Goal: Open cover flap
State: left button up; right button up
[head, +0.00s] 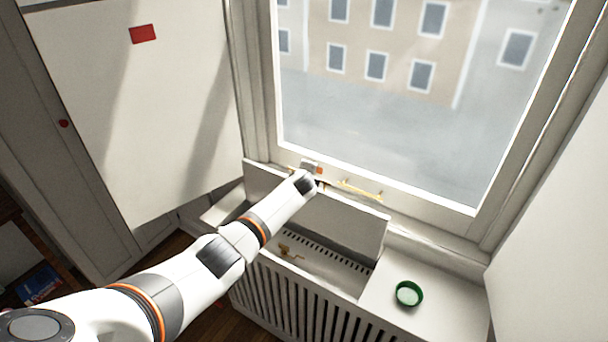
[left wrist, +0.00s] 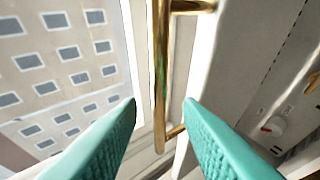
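The cover flap (head: 345,226) is a pale panel standing raised along the back of the radiator box below the window. Its brass bar handle (head: 360,190) shows just beyond its top edge. My left gripper (head: 313,172) is at the flap's top edge on the window side, partly hidden in the head view. In the left wrist view, its two teal fingers (left wrist: 161,104) are apart, with the brass handle (left wrist: 161,75) between them in the picture and no clear contact. The flap (left wrist: 215,65) is to the right of the handle there. My right gripper is in neither view.
The open box shows a slotted radiator (head: 318,246) and a brass valve (head: 287,252). A green round dish (head: 409,293) sits on the sill at right. The window (head: 400,110) is close behind the flap, and a white panel (head: 150,110) stands at left.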

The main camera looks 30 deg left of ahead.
pick_arm(q)
jog(key=p+v, duration=0.1)
jog(key=v, duration=0.7)
jog(key=shift+s+r, duration=0.2)
jog(key=shift+s, duration=0.1)
jog(key=shift+d, duration=0.1)
jog(key=s+d+f+n+g+h+b, duration=0.1)
jog(key=s+f+n+g, duration=0.1)
jog(key=s+f, duration=0.75)
jog(key=s+d+f+n+g+h+b, duration=0.15)
jog(key=s+f, duration=0.25)
jog(key=f, duration=1)
jog(key=s+d+f+n+g+b, duration=0.1)
jog(key=s+f+n+b, duration=0.15)
jog(key=s+f, duration=0.65)
jog(key=s+d+f+n+g+b, duration=0.1)
jog(key=s+d+f+n, duration=0.1)
jog(key=s+f, duration=0.5)
jog(key=s+d+f+n+g+h+b, duration=0.1)
jog(key=s+f, duration=0.6)
jog(key=s, duration=1.1)
jog(key=s+d+f+n+g+h, duration=0.1)
jog(key=s+d+f+n+g, duration=0.2)
jog(key=s, duration=1)
notch_tip(320, 180, down, 5)
jog(key=shift+s+f+n+b, duration=0.1)
jog(key=shift+s+n+b, duration=0.25)
jog(key=shift+n, duration=0.75)
